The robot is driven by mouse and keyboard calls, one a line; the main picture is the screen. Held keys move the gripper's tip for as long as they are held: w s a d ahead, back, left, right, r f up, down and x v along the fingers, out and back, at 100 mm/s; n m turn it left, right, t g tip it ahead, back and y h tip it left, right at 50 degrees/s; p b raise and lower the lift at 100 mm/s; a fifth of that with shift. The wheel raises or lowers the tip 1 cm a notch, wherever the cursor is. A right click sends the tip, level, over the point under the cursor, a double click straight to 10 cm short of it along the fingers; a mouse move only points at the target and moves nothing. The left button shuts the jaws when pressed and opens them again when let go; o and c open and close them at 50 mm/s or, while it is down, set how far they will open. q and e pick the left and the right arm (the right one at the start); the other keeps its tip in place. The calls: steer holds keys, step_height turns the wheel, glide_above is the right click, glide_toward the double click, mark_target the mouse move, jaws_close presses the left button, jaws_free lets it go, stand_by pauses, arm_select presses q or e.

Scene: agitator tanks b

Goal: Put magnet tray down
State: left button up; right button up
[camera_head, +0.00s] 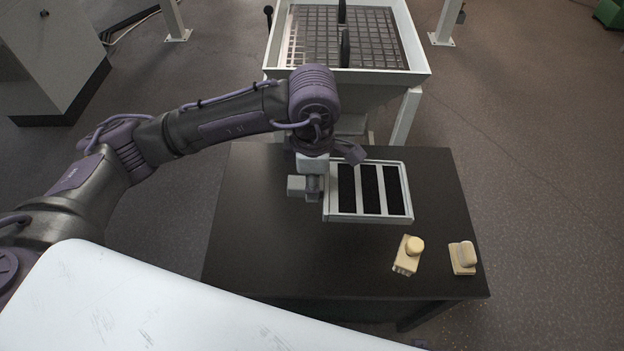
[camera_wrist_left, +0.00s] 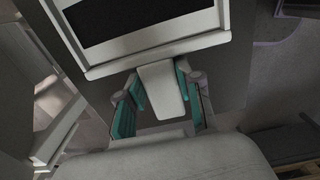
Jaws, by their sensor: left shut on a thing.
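The magnet tray (camera_head: 376,217) is a pale frame with several dark bars. In the head view it is over the black table (camera_head: 250,240), right of my left gripper. I cannot tell whether it touches the tabletop. My left gripper (camera_head: 314,190) is shut on the tray's handle at its left side. In the left wrist view the green-padded fingers (camera_wrist_left: 158,105) stand on both sides of the pale handle (camera_wrist_left: 162,88), and the tray's rim (camera_wrist_left: 155,60) lies beyond. My right gripper is not in view.
Two small beige brush-like objects, one (camera_head: 408,255) and another (camera_head: 463,257), stand at the table's front right. A pale hopper (camera_head: 350,85) with a grid stands behind the table. The table's left and front middle are clear. A grey cabinet (camera_head: 50,60) stands at far left.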

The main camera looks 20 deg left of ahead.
arm_select(q)
steer(key=shift+r, duration=0.1)
jaws_close()
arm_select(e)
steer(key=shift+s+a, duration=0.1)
arm_select(q)
steer(key=shift+w+a+r+m, duration=0.1)
steer(key=shift+w+a+m, duration=0.1)
steer(key=shift+m, duration=0.3)
steer(key=w+a+r+m, duration=0.1)
steer(key=a+r+m, duration=0.25)
steer(key=m, duration=0.65)
steer(key=w+a+r+m, duration=0.1)
steer(key=a+r+m, duration=0.25)
steer(key=m, duration=0.65)
steer(key=s+r+p, duration=0.7)
steer(key=r+p, duration=0.4)
steer(key=p, duration=0.4)
steer(key=shift+s+a+r, duration=0.3)
steer(key=shift+s, duration=0.05)
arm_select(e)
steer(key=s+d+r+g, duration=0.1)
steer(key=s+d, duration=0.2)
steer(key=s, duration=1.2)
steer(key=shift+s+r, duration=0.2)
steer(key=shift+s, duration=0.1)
